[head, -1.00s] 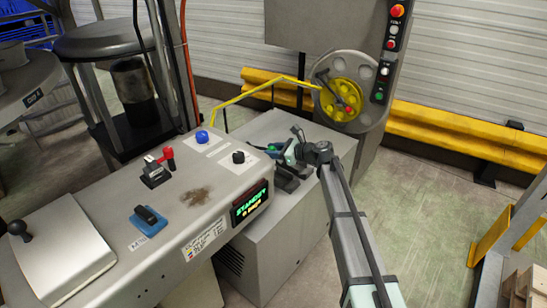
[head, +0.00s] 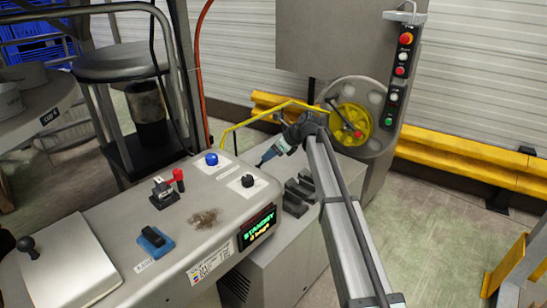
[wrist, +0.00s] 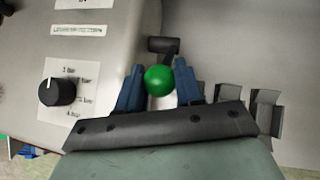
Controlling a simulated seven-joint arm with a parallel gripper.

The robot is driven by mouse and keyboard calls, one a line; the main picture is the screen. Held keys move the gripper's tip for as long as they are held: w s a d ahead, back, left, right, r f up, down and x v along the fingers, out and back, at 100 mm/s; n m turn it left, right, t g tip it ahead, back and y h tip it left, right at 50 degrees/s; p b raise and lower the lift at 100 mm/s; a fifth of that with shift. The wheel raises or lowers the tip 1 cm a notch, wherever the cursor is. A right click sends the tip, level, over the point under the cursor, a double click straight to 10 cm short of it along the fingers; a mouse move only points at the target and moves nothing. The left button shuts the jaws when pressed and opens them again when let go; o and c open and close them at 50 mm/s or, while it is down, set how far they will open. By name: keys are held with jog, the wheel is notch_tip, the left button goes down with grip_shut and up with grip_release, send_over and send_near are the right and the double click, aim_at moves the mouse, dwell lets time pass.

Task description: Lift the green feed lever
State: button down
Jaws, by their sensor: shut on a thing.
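The green feed lever shows in the wrist view as a round green knob (wrist: 158,80) on a dark arm beside the grey console. My gripper (wrist: 160,72) has its two blue fingers on either side of the knob and is shut on it. In the head view my gripper (head: 267,157) is at the right edge of the console top, near the black dial. The lever cannot be made out there.
The black dial (head: 248,180), blue knob (head: 211,159), red-handled switch (head: 167,188) and blue-based switch (head: 153,238) stand on the console (head: 105,215). Black blocks (head: 300,190) sit on the lower cabinet. A yellow wheel (head: 350,124) is behind.

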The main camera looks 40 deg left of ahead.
jog(key=shift+a+r, duration=0.25)
jog(key=c, duration=0.8)
grip_release()
jog(key=shift+f, duration=0.1)
jog(key=shift+o, duration=0.2)
jog(key=shift+d, duration=0.1)
jog(key=shift+d, duration=0.1)
jog(key=v, duration=1.3)
jog(key=shift+d+r, duration=0.2)
jog(key=shift+r, duration=0.1)
